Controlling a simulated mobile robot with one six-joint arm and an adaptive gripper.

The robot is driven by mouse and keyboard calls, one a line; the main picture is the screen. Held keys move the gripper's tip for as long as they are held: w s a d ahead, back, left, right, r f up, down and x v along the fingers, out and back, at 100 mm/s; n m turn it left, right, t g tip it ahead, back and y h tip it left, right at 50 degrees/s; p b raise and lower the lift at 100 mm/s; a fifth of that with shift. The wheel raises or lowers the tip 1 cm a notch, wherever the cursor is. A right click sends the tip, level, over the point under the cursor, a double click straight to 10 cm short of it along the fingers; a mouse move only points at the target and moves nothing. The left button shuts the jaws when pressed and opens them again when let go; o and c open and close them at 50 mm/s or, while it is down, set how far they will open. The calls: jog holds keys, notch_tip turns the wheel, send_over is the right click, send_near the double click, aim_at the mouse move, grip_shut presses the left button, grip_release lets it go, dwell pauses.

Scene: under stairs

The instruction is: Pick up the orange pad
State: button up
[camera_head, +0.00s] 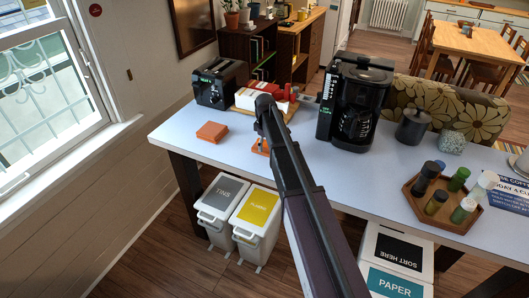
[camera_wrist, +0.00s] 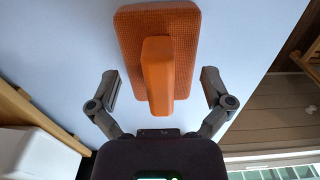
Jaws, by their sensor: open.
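My gripper (camera_head: 262,140) is open over the white table. In the wrist view, its two fingers (camera_wrist: 160,92) stand apart on either side of the raised orange grip of a flat orange pad (camera_wrist: 125,35), with gaps at both sides. I cannot tell from the head view whether that block has a grip.
A black toaster (camera_head: 221,83), a wooden board (camera_head: 292,114) with a white and red item, and a coffee maker (camera_head: 354,105) stand behind. A wooden tray (camera_head: 409,190) with several jars is at right. Bins stand below the table's front edge. Table around the orange block is clear.

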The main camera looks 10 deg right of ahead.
jog(key=shift+f+b, duration=0.6)
jog(key=shift+f, duration=0.25)
jog(key=c, duration=0.9)
jog(key=shift+r, duration=0.2)
notch_tip(320, 180, up, 4)
jog(key=p, duration=0.4)
jog(key=shift+f, duration=0.15)
jog(key=s, duration=1)
jog(key=s+r+p, duration=0.1)
jog(key=s, duration=0.5)
jog(key=shift+d, duration=0.1)
